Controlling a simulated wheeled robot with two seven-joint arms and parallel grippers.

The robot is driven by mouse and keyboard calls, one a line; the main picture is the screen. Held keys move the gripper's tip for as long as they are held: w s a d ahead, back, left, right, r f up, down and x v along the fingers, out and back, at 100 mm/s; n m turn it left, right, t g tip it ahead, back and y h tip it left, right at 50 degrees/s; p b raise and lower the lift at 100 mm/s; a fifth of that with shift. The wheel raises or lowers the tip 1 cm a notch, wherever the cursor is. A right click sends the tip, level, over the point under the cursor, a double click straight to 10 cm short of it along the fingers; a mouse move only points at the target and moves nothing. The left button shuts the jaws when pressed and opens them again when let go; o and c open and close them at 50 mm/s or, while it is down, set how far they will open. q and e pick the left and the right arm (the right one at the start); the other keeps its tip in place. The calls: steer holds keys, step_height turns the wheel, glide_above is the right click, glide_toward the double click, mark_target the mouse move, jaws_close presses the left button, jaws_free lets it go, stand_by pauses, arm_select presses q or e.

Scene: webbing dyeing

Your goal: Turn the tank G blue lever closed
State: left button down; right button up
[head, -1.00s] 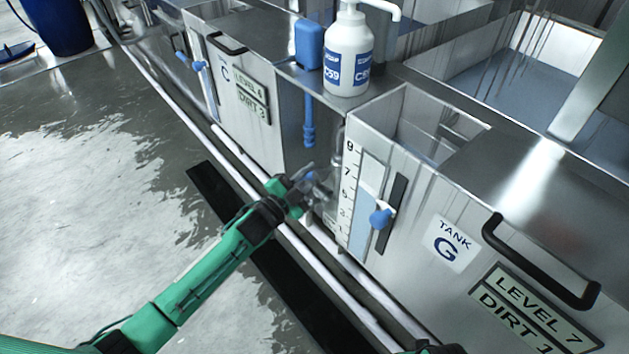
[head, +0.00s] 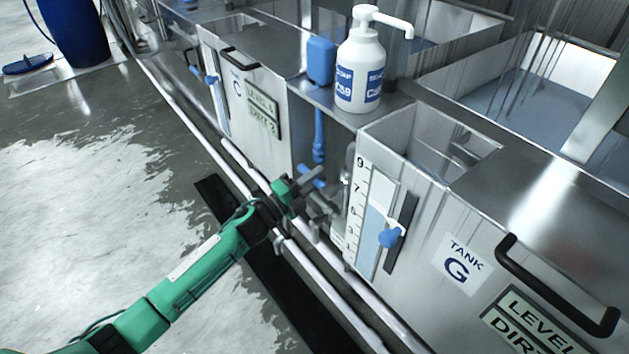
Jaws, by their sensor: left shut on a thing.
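Tank G is the steel tank at the right, marked by its white label (head: 462,264). My left gripper (head: 322,193) is at the tank's left front corner, beside the level gauge and below the blue pipe. It is shut on the small blue lever (head: 311,175), part of which shows by the fingers; the fingers and grey pipework hide the rest. The lever's exact angle is hard to read. My right gripper is out of view.
A level gauge (head: 372,215) with a blue knob (head: 389,237) is on the tank front, close right of my gripper. A black handle (head: 555,290) sticks out farther right. A white pump bottle (head: 360,75) stands above on the ledge. Pale pipes run along the floor.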

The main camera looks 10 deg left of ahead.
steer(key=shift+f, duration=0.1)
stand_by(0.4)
arm_select(q)
steer(key=c, duration=1.3)
jaws_free()
steer(key=shift+r, duration=0.1)
steer(key=shift+c, duration=0.2)
